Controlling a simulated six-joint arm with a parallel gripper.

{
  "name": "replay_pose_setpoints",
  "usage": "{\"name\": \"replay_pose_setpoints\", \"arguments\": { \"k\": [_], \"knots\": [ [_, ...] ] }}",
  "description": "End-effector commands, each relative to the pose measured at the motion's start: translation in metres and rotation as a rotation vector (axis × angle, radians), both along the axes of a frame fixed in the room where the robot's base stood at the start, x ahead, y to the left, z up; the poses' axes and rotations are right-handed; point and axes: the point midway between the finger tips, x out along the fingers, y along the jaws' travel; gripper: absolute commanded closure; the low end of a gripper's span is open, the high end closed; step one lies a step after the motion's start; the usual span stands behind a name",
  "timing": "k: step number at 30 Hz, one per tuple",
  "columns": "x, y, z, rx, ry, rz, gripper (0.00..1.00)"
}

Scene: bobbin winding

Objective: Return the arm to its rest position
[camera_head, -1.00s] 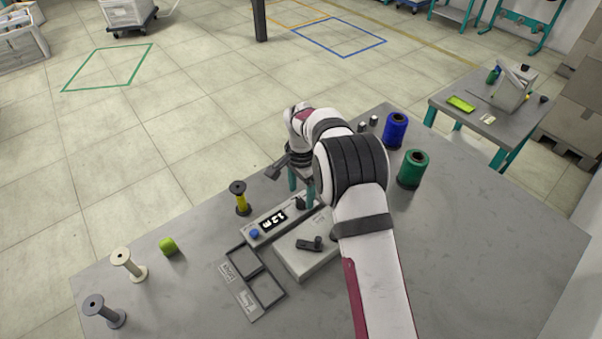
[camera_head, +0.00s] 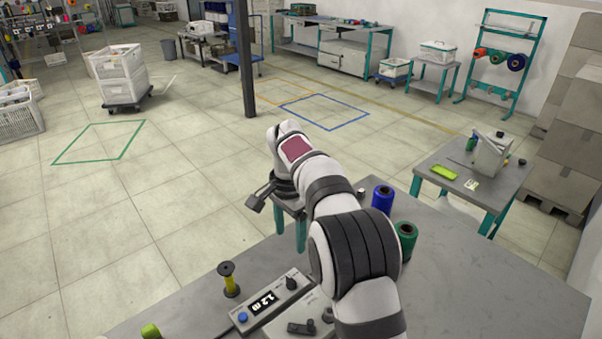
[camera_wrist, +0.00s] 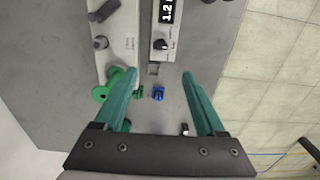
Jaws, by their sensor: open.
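My gripper (camera_head: 290,238) is at the end of my raised arm, its teal fingers pointing down beyond the winder. In the wrist view my gripper (camera_wrist: 158,76) has its two fingers well apart, with nothing held between them. The winder's control box (camera_head: 268,300) shows 1.2 m and has a blue button and a black knob; its display and knob also show in the wrist view (camera_wrist: 164,28). My arm hides part of the winder. A yellow-wound bobbin (camera_head: 230,282) stands upright left of the box.
A blue spool (camera_head: 382,198) and a green spool (camera_head: 405,238) stand close right of my arm. A lime-green piece (camera_head: 150,331) lies at the lower left. A side table (camera_head: 480,180) stands at the right. The bench is clear (camera_head: 490,285) at the right.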

Motion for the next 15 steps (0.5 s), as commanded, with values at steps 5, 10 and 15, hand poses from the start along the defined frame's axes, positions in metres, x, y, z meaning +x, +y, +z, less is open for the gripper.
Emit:
{"name": "replay_pose_setpoints", "arguments": {
  "k": [5,10,15],
  "knots": [
    [-0.046,-0.038,0.044,0.028,0.005,0.050,0.28],
    [-0.180,-0.099,0.082,0.089,0.011,0.166,0.28],
    [-0.305,-0.123,0.057,0.139,0.000,0.260,0.28]
  ]
}}
